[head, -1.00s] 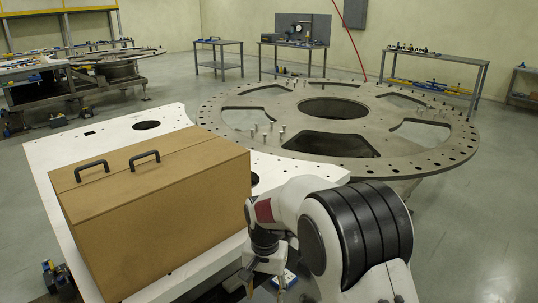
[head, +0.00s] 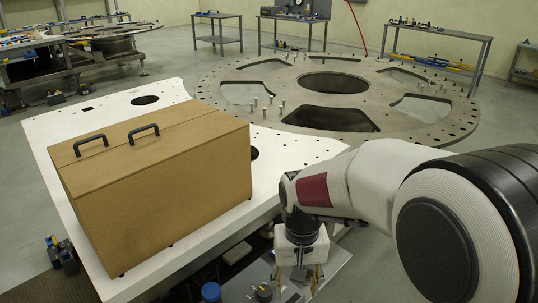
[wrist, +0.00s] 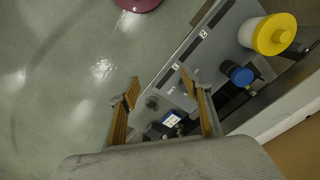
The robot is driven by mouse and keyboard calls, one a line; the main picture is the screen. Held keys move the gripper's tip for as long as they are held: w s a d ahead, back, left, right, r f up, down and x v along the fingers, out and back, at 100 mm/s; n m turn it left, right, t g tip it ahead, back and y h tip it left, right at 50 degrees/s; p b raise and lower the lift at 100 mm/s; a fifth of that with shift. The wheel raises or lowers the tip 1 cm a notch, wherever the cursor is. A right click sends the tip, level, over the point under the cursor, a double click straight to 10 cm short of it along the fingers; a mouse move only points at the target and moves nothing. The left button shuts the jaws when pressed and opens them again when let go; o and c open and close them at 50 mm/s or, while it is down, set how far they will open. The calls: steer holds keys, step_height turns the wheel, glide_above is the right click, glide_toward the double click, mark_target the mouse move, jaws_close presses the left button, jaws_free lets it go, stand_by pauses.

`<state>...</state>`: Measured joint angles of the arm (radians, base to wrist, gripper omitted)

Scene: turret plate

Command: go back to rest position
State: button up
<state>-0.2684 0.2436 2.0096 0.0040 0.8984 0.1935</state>
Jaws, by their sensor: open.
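My gripper (head: 299,275) hangs low at the right of the white table, pointing down, beyond the table's front right edge. In the wrist view its two fingers (wrist: 160,78) with tan pads stand apart, with nothing between them. Below them show the floor and a grey surface with small items. The large round turret plate (head: 440,131) lies behind my arm, with several upright pins on its near side. My gripper is apart from it.
A brown box (head: 170,200) with two black handles stands on the white table (head: 70,140). Under the gripper is a grey bench (wrist: 190,62) with a yellow-lidded container (wrist: 272,35) and a blue-capped one (wrist: 240,75). Open floor (wrist: 60,90) lies to the left in the wrist view.

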steer(key=s+d+r+t, duration=0.3)
steer(key=s+d+r, duration=0.2)
steer(key=s, duration=0.4)
steer(key=s+d+r+t, duration=0.2)
steer(key=s+d+r, duration=0.4)
steer(key=s+r, duration=0.2)
steer(key=shift+s+r+m+t, duration=0.15)
steer(key=shift+s+m+t, duration=0.2)
steer(key=shift+m+t, duration=0.05)
stand_by(3.1)
